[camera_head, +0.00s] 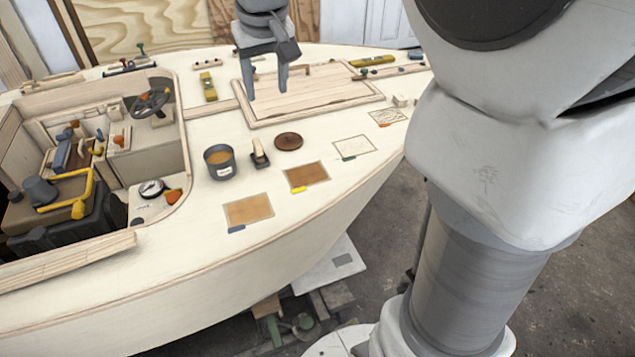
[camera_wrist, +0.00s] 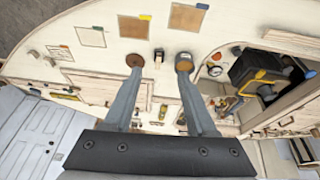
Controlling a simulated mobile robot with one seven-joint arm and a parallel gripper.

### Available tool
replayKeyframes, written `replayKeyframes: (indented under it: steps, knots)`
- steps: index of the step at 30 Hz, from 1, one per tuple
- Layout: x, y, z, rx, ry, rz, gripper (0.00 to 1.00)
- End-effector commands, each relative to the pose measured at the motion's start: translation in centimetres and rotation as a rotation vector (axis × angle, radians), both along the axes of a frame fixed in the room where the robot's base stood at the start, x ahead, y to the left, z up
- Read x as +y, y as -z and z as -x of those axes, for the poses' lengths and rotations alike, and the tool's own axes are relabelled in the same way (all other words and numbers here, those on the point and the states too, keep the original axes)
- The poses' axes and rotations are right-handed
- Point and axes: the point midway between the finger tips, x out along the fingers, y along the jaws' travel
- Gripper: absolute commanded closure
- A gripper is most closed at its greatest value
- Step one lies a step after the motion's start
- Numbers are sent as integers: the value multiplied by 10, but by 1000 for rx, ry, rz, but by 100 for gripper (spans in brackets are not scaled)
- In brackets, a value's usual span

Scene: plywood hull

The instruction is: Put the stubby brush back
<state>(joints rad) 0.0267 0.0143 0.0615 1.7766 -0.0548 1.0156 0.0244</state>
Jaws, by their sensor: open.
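The stubby brush (camera_head: 259,153) appears to be the small piece with a pale wooden handle and dark lower part, standing on the deck between the grey pot and the brown disc. It also shows in the wrist view (camera_wrist: 158,56), beyond and between my fingertips. The grey pot (camera_head: 219,162) holds something orange-brown and bears a white label. My gripper (camera_head: 267,88) is open and empty, pointing down above the deck near the hatch panel, farther back than the brush. In the wrist view my fingers (camera_wrist: 159,72) stand wide apart, overlapping the pot and disc.
A brown disc (camera_head: 288,141) lies right of the brush. Sample patches (camera_head: 249,209) with coloured tabs lie along the deck edge. The raised hatch panel (camera_head: 310,95) is behind. The open cockpit at left holds a steering wheel (camera_head: 149,103), a gauge (camera_head: 152,188) and a yellow-handled case (camera_head: 70,195).

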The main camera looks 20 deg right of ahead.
Motion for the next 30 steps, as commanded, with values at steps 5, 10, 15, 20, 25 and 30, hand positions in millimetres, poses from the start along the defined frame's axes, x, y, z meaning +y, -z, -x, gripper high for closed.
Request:
replayKeyframes:
  steps: [5,10,15,20,25,30]
  knots:
    - [-2,-9,60,-40,5,-3,43]
    - [-3,-5,112,-76,8,-9,43]
    - [-5,9,163,-111,16,-21,43]
    - [-5,27,200,-136,20,-32,43]
    - [-5,41,222,-152,20,-42,43]
    - [-5,46,227,-155,21,-46,43]
